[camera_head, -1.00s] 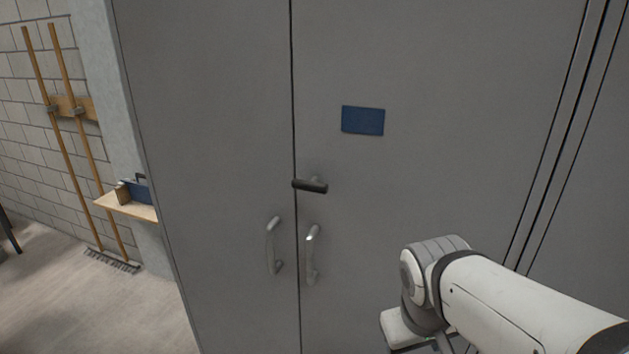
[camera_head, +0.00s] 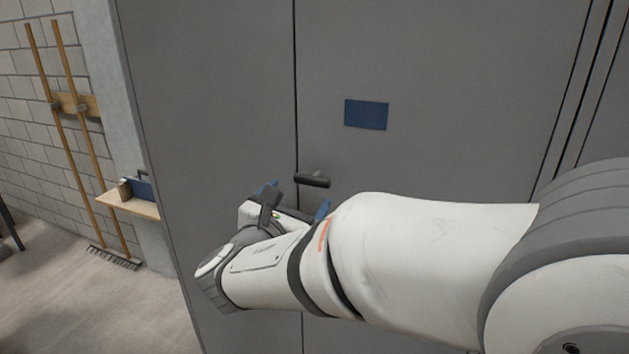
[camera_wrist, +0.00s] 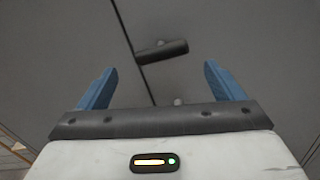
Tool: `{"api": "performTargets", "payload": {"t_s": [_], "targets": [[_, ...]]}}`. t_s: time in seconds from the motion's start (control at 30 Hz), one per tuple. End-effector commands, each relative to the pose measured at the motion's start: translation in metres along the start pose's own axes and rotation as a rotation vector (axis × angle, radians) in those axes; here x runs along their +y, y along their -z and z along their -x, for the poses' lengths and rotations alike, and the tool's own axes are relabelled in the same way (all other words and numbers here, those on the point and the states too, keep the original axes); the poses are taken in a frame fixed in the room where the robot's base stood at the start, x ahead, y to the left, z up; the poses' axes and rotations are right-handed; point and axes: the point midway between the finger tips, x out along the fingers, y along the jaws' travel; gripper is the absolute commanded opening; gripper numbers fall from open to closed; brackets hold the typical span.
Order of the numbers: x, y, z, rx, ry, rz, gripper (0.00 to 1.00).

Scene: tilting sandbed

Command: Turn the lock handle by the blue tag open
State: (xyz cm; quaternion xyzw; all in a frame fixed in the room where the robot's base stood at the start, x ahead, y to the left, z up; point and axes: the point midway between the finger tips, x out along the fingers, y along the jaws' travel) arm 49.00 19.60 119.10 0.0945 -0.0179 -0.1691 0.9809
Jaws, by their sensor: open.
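The dark lock handle (camera_head: 313,180) lies about level on the grey cabinet's right door, close to the door seam. The blue tag (camera_head: 366,114) is on the same door, above and to the right of the handle. My gripper (camera_head: 297,198) is just below the handle in the head view. In the wrist view, my gripper (camera_wrist: 159,90) shows two blue fingers spread apart with nothing held. The lock handle (camera_wrist: 161,51) appears ahead of the fingers, between their lines and not touched by them. My arm hides the lower doors in the head view.
Two grey cabinet doors meet at a vertical seam (camera_head: 296,80). A pull handle's end (camera_wrist: 178,101) shows between the fingers in the wrist view.

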Motion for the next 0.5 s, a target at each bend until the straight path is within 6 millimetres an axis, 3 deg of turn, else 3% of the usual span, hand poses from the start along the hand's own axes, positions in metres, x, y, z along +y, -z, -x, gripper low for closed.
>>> {"api": "performTargets", "payload": {"t_s": [0.3, 0.5], "targets": [[-0.003, -0.001, -0.05, 0.002, 0.006, 0.0, 0.88], [-0.002, -0.001, -0.07, 0.002, 0.004, -0.002, 0.88]]}}
